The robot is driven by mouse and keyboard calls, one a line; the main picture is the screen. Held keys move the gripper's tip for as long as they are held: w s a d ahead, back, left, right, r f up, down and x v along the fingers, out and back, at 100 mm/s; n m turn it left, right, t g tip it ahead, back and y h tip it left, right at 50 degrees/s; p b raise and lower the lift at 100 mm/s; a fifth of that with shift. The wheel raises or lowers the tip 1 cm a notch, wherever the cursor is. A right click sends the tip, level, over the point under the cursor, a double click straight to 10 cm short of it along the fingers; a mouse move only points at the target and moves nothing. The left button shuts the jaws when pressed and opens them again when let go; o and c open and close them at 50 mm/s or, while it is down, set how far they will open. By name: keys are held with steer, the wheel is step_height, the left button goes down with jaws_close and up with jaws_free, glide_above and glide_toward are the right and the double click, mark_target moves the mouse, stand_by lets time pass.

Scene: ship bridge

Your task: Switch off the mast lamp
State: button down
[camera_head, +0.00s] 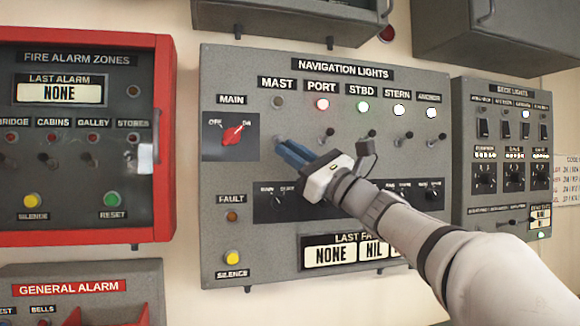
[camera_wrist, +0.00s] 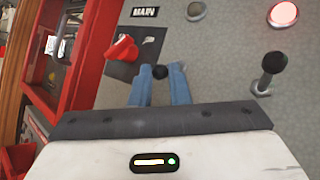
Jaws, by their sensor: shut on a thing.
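The navigation lights panel (camera_head: 235,65) is grey and fills the middle of the head view. The mast lamp (camera_head: 277,101) under the MAST label is dark; it also shows unlit in the wrist view (camera_wrist: 196,10). My gripper (camera_head: 284,146) reaches in from the right, with its blue fingers at the switch place below the mast lamp. In the wrist view the dark ball tip of the mast switch (camera_wrist: 177,67) shows between the fingertips, and they are shut on it. The fingers hide the switch in the head view, and its lever position is unclear.
The port switch (camera_wrist: 269,72) stands just right of my fingers. The red main knob (camera_head: 233,135) is close on the left.

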steer(key=shift+n, duration=0.3)
steer(key=c, duration=1.4)
jaws_free()
steer(key=shift+a, duration=0.1)
steer(key=b+v, duration=0.1)
steer(key=v, duration=0.7)
